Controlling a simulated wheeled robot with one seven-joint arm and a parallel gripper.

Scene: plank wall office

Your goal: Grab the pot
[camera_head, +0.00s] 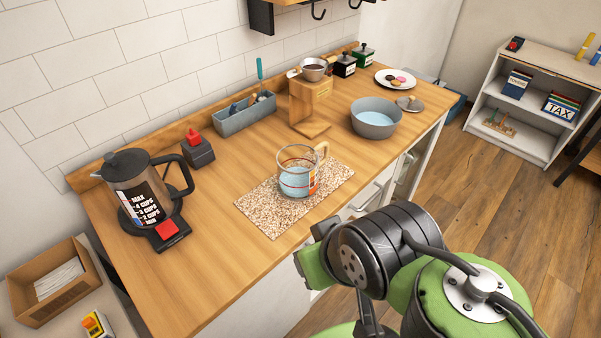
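A blue-grey round pot (376,125), open at the top, stands upright on the wooden counter right of centre. A dark kettle-like jug (139,183) with volume markings stands on a base at the left. My black and green arm is at the bottom right, in front of the counter and apart from these vessels. My gripper's fingers cannot be made out.
A wooden stand (309,108) holds a metal cup behind the mat. A grey tool bin (245,114), small black jars (344,65) and a plate of treats (397,80) line the back. Bare counter lies left of the mat. A white shelf (541,112) stands at right.

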